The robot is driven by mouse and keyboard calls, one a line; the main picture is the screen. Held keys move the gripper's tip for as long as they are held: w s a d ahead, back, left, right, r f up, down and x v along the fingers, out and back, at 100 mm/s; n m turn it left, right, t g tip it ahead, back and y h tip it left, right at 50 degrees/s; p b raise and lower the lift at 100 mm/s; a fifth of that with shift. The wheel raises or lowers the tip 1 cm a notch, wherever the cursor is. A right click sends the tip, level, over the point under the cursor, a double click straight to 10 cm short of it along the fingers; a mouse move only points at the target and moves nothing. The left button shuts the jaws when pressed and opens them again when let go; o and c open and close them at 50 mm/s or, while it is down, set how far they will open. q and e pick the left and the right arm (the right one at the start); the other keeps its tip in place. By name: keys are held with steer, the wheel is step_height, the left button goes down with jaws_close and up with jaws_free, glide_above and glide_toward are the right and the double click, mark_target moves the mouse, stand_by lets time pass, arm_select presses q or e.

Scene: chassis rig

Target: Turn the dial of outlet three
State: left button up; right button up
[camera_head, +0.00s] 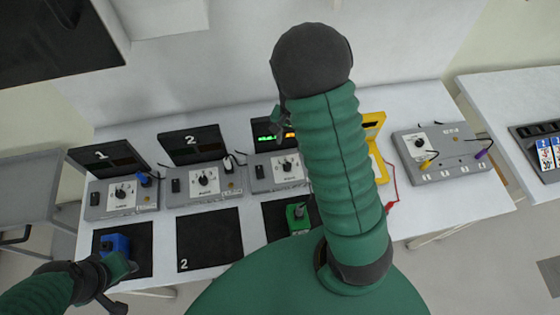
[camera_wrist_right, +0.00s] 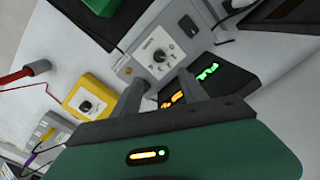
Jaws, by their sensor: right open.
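Outlet three is a grey box (camera_head: 265,182) with a white-faced dial (camera_head: 287,166) and a dark display (camera_head: 262,134) lit green and orange behind it. My right arm covers its right side in the head view. In the right wrist view the dial (camera_wrist_right: 160,56) lies beyond the fingertips, and the lit display (camera_wrist_right: 205,85) is partly behind a finger. My right gripper (camera_wrist_right: 162,88) is open, with nothing between its fingers and no visible contact with the dial. My left gripper (camera_head: 118,282) is low at the left, beside a blue block (camera_head: 114,243); its jaw state is unclear.
Outlets one (camera_head: 122,200) and two (camera_head: 205,184) stand to the left, with black mats in front. A green block (camera_head: 298,217) sits before outlet three. A yellow device (camera_wrist_right: 88,100) and another grey box (camera_head: 440,155) with cables stand to the right.

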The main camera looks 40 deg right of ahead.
mark_target(287, 164)
step_height(287, 164, down, 15)
steer(key=shift+w+r+p, duration=0.1)
steer(key=shift+w+p, duration=0.05)
steer(key=shift+p, duration=0.5)
jaws_close()
